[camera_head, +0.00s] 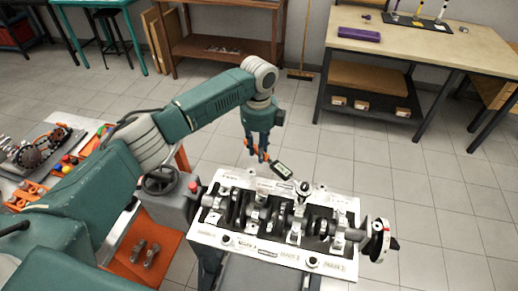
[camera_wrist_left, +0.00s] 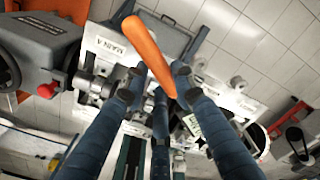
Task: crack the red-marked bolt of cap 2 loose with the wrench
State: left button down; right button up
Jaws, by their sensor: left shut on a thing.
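My left gripper (camera_head: 257,154) is shut on the orange handle of the wrench (camera_head: 282,171), above the back edge of the engine block. The wrench has a dark body with a pale display; its far end reaches a round metal part (camera_head: 303,188) at the block's back edge. I cannot tell whether it sits on a bolt. In the left wrist view the orange handle (camera_wrist_left: 151,52) stands between the blue fingers. The engine block (camera_head: 219,236) is white and holds a crankshaft under several caps. I cannot make out cap 2 or its red mark. My right gripper is not in view.
A grey fixture with a handwheel (camera_head: 164,180) and red knob (camera_head: 194,187) adjoins the block's left end. A wheel with a red mark (camera_head: 379,241) sticks out at its right end. A parts table stands at left. The floor behind the block is clear.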

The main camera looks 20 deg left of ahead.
pick_arm(q)
jog(key=shift+f+b, duration=0.45)
jog(key=shift+f, duration=0.65)
dwell(1.3)
dwell(0.4)
jog(key=p, duration=0.1)
jog(key=s+n+p, duration=0.1)
jog(key=p, duration=0.1)
jog(key=shift+s+a, duration=0.25)
jog(key=shift+a, duration=0.15)
dwell(0.6)
jog(key=shift+s+a+n+p, duration=0.35)
jog(key=shift+s+n+p, duration=0.35)
jog(key=shift+p, duration=0.7)
jog(key=shift+s, duration=0.2)
jog(key=shift+s+a+n+p, duration=0.3)
jog(key=shift+s+n+p, duration=0.2)
jog(key=shift+s+p, duration=0.5)
jog(key=shift+f, duration=0.1)
